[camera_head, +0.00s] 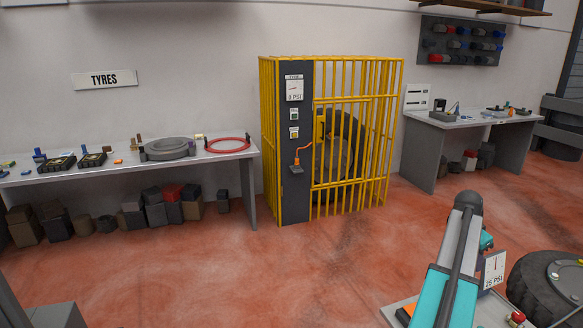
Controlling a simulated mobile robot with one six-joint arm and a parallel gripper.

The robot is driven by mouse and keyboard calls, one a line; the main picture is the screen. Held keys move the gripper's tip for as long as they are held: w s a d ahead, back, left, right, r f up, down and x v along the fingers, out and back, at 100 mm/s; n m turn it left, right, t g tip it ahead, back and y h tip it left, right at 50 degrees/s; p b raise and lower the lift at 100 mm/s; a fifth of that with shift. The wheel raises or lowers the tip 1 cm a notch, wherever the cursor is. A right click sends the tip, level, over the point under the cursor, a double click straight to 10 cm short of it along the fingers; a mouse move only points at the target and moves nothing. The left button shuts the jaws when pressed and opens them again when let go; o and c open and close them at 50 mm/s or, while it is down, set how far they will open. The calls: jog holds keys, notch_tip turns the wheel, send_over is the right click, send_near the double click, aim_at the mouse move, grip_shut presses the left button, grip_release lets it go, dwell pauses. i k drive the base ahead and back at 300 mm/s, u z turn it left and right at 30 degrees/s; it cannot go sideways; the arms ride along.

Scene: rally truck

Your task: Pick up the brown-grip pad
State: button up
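I cannot pick out the brown-grip pad for sure. A small brown upright item (136,143) stands on the left bench (215,160), just left of a grey ring-shaped part, and it is too small to identify. My arm, teal and grey, rises at the lower right in front of a tray. My gripper is not visible, so what it holds cannot be seen. My arm is far from the left bench.
A yellow cage (345,92) with a gauge panel stands between the left bench and a right bench (470,121). A red ring (228,145) lies on the left bench; boxes sit below it. A tyre (545,285) is at the lower right. The central red floor is clear.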

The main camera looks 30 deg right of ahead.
aim_at(107, 148)
jog(key=z, duration=0.05)
jog(key=i, duration=6.25)
